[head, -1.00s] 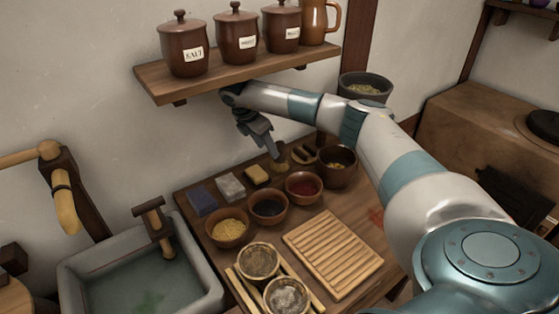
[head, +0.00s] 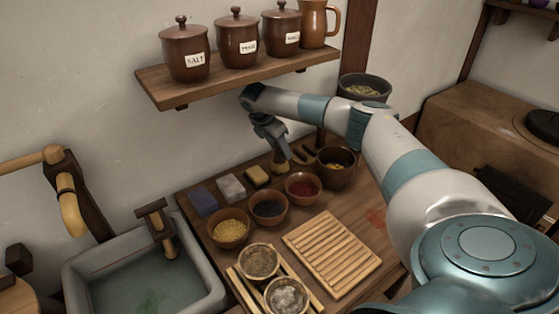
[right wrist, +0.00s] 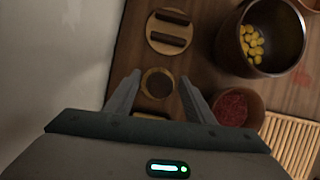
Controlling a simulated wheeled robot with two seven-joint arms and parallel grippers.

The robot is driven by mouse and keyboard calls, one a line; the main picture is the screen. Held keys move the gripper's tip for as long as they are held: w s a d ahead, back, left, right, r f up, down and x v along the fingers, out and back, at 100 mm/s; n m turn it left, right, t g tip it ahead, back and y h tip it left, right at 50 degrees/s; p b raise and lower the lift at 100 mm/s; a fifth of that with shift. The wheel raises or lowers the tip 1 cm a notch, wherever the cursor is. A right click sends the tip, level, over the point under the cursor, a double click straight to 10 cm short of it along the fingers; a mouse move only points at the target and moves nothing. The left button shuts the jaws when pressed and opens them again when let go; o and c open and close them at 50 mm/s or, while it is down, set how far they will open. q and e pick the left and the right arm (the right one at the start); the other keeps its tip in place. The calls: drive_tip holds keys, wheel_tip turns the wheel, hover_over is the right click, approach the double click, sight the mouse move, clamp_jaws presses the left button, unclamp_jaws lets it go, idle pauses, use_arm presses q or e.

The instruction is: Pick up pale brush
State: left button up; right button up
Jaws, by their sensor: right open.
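A small round item with a pale rim and darker brown top (right wrist: 157,84), which I take to be the pale brush, stands on the wooden table near the wall. In the head view its tan lower part (head: 281,168) shows just below my right gripper (head: 280,153), which hides the rest. In the right wrist view my right gripper (right wrist: 160,77) is open, its two fingers on either side of the item as seen from above. The fingers are not closed on it; their height above it is hard to tell. My left gripper is not in view.
Close by are a pale round piece with two dark bars (right wrist: 169,31), a bowl of yellow pieces (head: 335,169), a red-filled bowl (head: 303,188) and a yellow block (head: 257,176). A shelf with jars (head: 240,79) hangs above. A slatted board (head: 332,254) lies in front.

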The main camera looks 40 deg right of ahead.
idle(0.3)
clamp_jaws()
drive_tip(key=shift+d+r, duration=0.1)
